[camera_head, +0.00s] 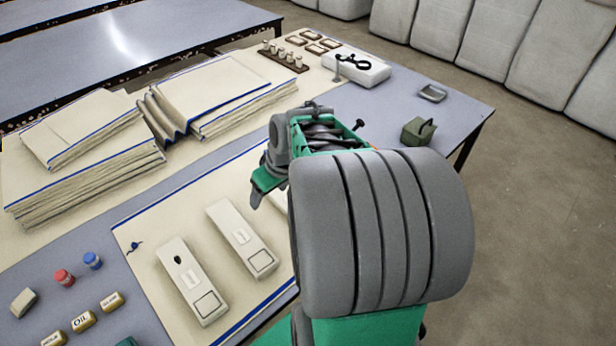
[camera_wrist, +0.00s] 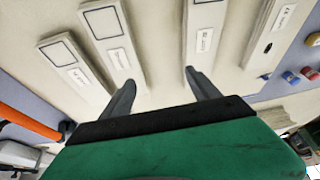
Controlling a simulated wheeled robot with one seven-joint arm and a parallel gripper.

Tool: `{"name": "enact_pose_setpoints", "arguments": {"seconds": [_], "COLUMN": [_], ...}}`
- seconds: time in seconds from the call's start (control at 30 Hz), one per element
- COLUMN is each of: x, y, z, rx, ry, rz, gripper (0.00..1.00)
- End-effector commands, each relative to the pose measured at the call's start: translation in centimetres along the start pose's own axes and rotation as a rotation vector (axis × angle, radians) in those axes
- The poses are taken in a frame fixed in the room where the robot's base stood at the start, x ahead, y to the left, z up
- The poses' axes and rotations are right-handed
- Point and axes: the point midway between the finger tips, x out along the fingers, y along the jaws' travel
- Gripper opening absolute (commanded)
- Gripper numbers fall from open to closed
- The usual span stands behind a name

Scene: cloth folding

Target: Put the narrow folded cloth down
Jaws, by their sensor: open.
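Two cream narrow folded cloths, a left one (camera_head: 190,280) and a right one (camera_head: 242,238), lie flat side by side on a blue-edged cream mat (camera_head: 140,220). In the wrist view several narrow strips lie in a row, among them one left of centre (camera_wrist: 112,42) and one right of centre (camera_wrist: 203,40). I cannot tell which one the task means. My gripper (camera_wrist: 160,78) is open with nothing between its fingers. Its fingertips point at the ends of these two middle strips; contact is unclear. In the head view my gripper (camera_head: 258,192) is partly hidden by my arm, which covers the mat's right part.
Stacks of folded cream cloth (camera_head: 85,180) stand at the left and back. A red jar (camera_head: 63,277), a blue jar (camera_head: 92,260) and small labelled blocks sit at the front left. A green box (camera_head: 418,131) and a grey tray (camera_head: 432,93) stand at the right.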

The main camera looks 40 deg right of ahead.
Motion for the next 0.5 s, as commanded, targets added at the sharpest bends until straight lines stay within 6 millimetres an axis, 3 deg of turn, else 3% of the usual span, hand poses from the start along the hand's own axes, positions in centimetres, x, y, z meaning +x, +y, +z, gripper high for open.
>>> {"name": "enact_pose_setpoints", "arguments": {"seconds": [0.03,0.1,0.2,0.3,0.5], "x": [0.6,1.1,1.3,1.3,3.6], "y": [4.3,9.0,14.1,16.7,17.3], "z": [0.3,0.8,2.1,3.0,2.6], "rx": [0.026,0.024,0.022,0.017,0.011], "ry": [0.037,0.100,0.173,0.214,0.225], "rz": [0.004,0.013,0.038,0.056,0.060], "gripper": [0.76,0.81,0.89,0.89,0.89]}}
